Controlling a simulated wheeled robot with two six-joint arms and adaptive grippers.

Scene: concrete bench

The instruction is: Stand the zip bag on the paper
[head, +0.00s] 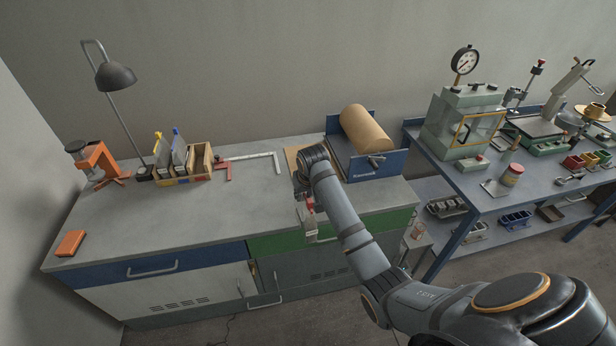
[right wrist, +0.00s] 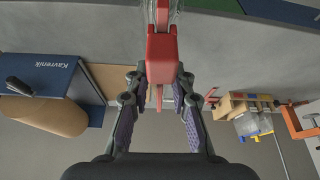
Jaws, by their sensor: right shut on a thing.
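My right gripper (head: 308,196) is shut on the zip bag (head: 311,224) by its red top part. The bag shows small in the head view, below the gripper and over the bench's front edge in the picture. In the right wrist view, the red part (right wrist: 162,55) sits between the fingertips of the gripper (right wrist: 161,82), and clear film runs out of frame at the top. The brown paper (head: 291,155) lies on the bench beside the roll holder, partly hidden by my arm; it also shows in the right wrist view (right wrist: 104,80). The bag is apart from it. My left gripper is out of view.
A blue holder (head: 376,167) with a brown paper roll (head: 365,129) stands right of the paper. A metal square (head: 262,157), a rack of pouches and boxes (head: 200,162), a lamp (head: 115,77) and an orange stand (head: 97,160) are leftward. The front middle bench is clear.

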